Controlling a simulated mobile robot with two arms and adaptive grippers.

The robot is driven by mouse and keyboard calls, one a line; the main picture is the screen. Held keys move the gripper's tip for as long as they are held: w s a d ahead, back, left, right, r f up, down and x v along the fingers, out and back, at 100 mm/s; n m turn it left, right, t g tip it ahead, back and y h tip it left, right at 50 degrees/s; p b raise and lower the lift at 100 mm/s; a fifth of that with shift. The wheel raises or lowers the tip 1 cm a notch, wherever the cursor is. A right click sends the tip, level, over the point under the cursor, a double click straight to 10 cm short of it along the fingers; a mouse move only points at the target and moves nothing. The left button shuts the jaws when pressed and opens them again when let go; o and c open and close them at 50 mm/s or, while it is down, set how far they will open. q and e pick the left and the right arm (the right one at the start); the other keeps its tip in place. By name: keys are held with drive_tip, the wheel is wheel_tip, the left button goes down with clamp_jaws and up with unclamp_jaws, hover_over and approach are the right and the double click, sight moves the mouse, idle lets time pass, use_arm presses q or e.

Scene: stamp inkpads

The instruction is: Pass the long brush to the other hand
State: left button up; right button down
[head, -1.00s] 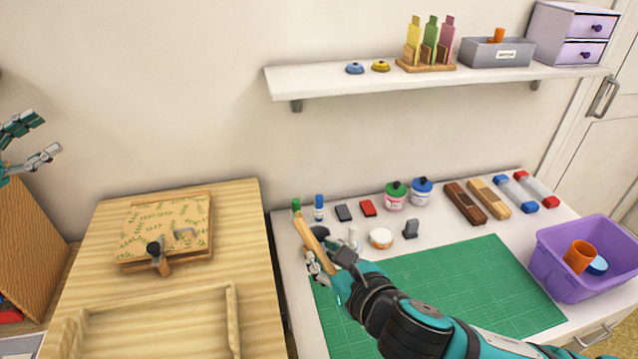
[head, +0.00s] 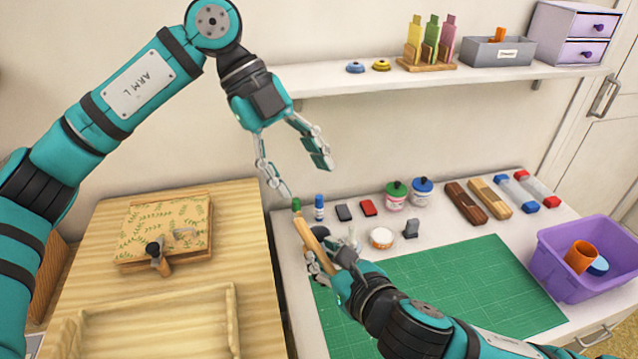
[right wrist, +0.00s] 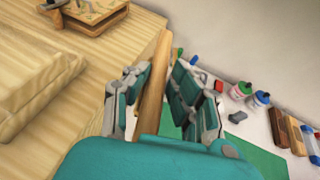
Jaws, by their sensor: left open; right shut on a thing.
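The long brush (head: 311,237) has a wooden handle that slants up and to the left in the head view. My right gripper (head: 331,262) is shut on it, low on the part that shows. In the right wrist view the brush (right wrist: 155,85) stands between the two fingers of my right gripper (right wrist: 150,108). Its lower end is hidden by the gripper. My left gripper (head: 300,170) is open and empty. It hangs above the brush, fingers pointing down and apart, not touching it.
A green cutting mat (head: 470,290) lies on the white desk. Jars (head: 396,195), small blocks (head: 368,208) and a round white tub (head: 381,238) stand behind it. A purple bin (head: 590,275) is at the right. A shelf (head: 330,82) runs above. A wooden table (head: 200,275) is at left.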

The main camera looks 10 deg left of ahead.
sight(317, 241)
drive_tip(key=shift+r, duration=0.1)
drive_tip(key=shift+s+d, duration=0.1)
drive_tip(key=shift+s, duration=0.1)
use_arm(q)
drive_tip(key=f+y, duration=0.2)
drive_tip(key=f, duration=0.3)
drive_tip(key=d+f+t+y, duration=0.1)
drive_tip(key=f+y, duration=0.1)
drive_tip(key=f, duration=0.3)
drive_tip(key=w+d+f+m+y, duration=0.1)
drive_tip(key=f+y, duration=0.1)
drive_tip(key=f, duration=0.4)
drive_tip(key=shift+d+t, duration=0.2)
drive_tip(key=shift+t, duration=0.2)
drive_tip(key=shift+r, duration=0.1)
clamp_jaws()
use_arm(e)
drive_tip(key=shift+a, duration=0.2)
use_arm(q)
drive_tip(key=shift+d, duration=0.1)
use_arm(e)
drive_tip(key=c, duration=1)
unclamp_jaws()
drive_tip(key=shift+d, duration=0.1)
drive_tip(key=shift+w, duration=0.1)
